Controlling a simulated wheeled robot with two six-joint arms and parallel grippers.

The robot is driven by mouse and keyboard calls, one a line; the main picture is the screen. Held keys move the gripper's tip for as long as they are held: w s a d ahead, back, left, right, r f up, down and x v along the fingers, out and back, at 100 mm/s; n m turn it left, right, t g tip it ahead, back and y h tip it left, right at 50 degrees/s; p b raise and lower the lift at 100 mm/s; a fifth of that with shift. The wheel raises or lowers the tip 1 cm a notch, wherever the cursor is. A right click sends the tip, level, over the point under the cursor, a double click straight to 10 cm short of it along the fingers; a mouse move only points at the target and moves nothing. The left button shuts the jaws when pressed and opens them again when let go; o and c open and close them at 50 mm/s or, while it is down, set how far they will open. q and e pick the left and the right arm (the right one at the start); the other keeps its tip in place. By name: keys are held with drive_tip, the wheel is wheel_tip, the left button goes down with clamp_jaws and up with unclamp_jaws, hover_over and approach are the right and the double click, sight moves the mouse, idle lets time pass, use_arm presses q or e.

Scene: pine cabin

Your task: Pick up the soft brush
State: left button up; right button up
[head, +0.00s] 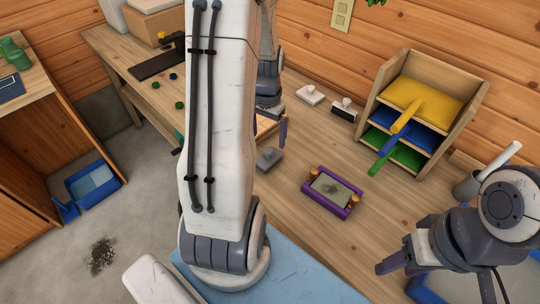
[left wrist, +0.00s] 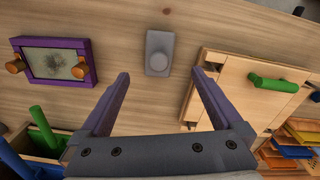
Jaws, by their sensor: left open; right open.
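No object is plainly a soft brush. Two small blocks stand at the back of the bench, a white one (head: 310,94) and a white one with a black part (head: 344,108); I cannot tell whether either is a brush. A grey block with a round knob (head: 268,158) lies on the bench; it also shows in the left wrist view (left wrist: 158,52), ahead of and between my fingers, apart from them. My left gripper (head: 282,138) is open and empty above the bench, also seen in the left wrist view (left wrist: 164,78). My right gripper (head: 392,260) is open and empty at the lower right.
A purple-framed panel with wooden knobs (head: 349,207) bears a dark smudge. A wooden shelf (head: 473,100) holds yellow, blue and green items with handles sticking out. A grey cup (head: 467,187) holds a white stick. A wooden panel with a green handle (left wrist: 235,72) lies right of the left gripper.

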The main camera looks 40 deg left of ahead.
sight(268, 157)
use_arm(q)
wheel_tip(268, 157, down, 5)
drive_tip(key=shift+s+a+r, duration=0.1)
drive_tip(key=shift+f+p, duration=0.7)
drive_tip(key=shift+f, duration=2)
drive_tip(key=c, duration=1.5)
